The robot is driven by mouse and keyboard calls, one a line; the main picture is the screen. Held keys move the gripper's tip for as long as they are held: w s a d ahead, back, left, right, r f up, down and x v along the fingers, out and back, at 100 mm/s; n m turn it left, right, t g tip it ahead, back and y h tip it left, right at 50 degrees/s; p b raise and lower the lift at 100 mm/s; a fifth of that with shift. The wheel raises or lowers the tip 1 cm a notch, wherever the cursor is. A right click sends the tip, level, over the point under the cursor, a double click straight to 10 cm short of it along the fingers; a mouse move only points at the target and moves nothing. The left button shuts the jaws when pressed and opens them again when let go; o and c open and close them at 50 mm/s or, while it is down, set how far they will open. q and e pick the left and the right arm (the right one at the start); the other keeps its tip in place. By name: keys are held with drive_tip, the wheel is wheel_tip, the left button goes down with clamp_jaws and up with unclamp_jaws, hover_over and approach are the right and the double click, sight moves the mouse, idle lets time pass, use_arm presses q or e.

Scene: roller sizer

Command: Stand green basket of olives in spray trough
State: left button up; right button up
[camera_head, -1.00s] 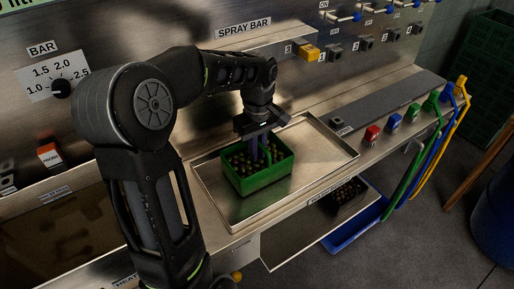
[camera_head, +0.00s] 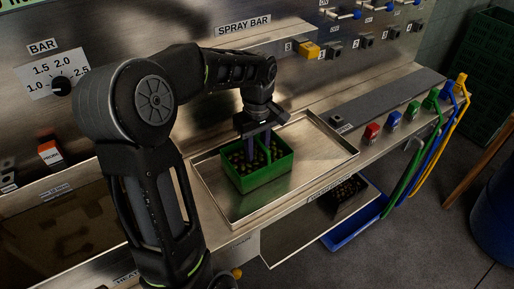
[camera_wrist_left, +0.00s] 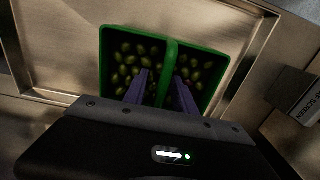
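The green basket of olives (camera_head: 266,175) stands upright in the shallow metal spray trough (camera_head: 320,166), towards its left part. It is split by a green middle bar, with olives on both sides. In the left wrist view the basket (camera_wrist_left: 105,75) shows from above, with the trough floor (camera_wrist_left: 60,50) around it. My left gripper (camera_head: 258,146) is over the basket, its purple fingers reaching down into it. In the wrist view the fingers (camera_wrist_left: 162,90) are apart, one on each side of the middle bar, with gaps visible. My right gripper is not in view.
A spray bar shelf (camera_head: 262,44) juts out above the trough's back. Coloured valves and hoses (camera_head: 424,160) are at the right end. A blue tray (camera_head: 352,228) with a dark basket (camera_head: 345,192) sits below the front edge. The trough's right part is clear.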

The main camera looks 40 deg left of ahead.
use_arm(q)
drive_tip(key=shift+r, duration=0.7)
wheel_tip(320, 180, up, 8)
drive_tip(key=shift+r+b, duration=0.1)
drive_tip(key=shift+b, duration=0.3)
drive_tip(key=shift+r+p, duration=0.85)
drive_tip(key=shift+r, duration=0.05)
drive_tip(key=shift+r+p, duration=0.3)
drive_tip(key=shift+r, duration=0.2)
drive_tip(key=shift+f, duration=0.15)
